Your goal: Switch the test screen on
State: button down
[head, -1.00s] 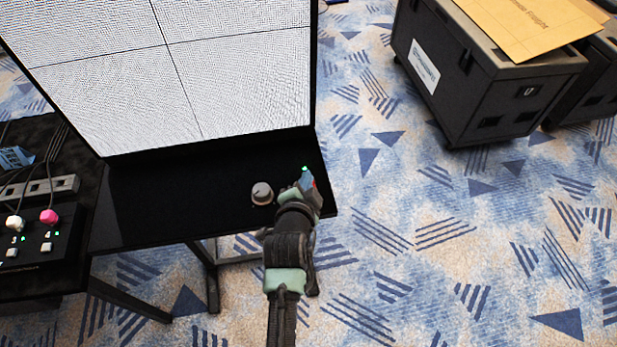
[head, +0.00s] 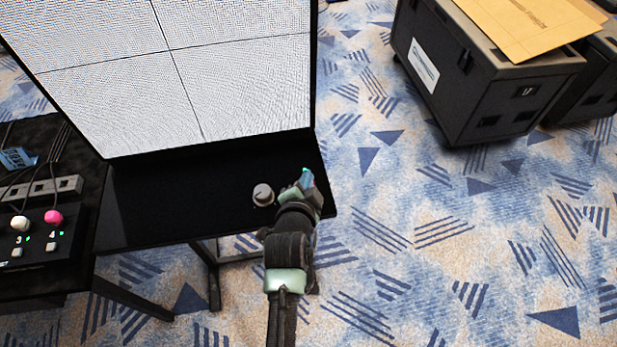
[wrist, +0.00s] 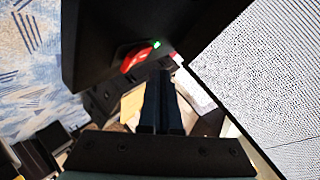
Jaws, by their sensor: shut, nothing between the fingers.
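The test screen (head: 235,90) stands at the upper left of the head view, lit white with dark seam lines; it also shows along the right of the wrist view (wrist: 265,70). A red switch (wrist: 135,60) with a lit green lamp (wrist: 156,44) sits on the black base (head: 160,195) below it. My gripper (head: 306,180) is shut and empty at the base's right end and hides the switch in the head view. In the wrist view its fingers (wrist: 161,85) point just beside the red switch; I cannot tell whether they touch it.
A grey knob (head: 263,194) stands on the base just left of my gripper. A control box (head: 40,240) with white and pink knobs is at far left. A black case (head: 480,75) stands at upper right. Carpet between is clear.

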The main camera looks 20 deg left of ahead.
jog(key=shift+s+d+r+p, duration=0.15)
jog(key=shift+s+r+p, duration=0.05)
jog(key=shift+r+p, duration=0.55)
jog(key=shift+s+d+r+p, duration=0.15)
jog(key=shift+s+r+p, duration=0.05)
jog(key=shift+r+p, duration=0.5)
jog(key=shift+s+d+r+p, duration=0.15)
jog(key=shift+s+r+p, duration=0.05)
jog(key=shift+r+p, duration=0.55)
jog(key=shift+r, duration=0.1)
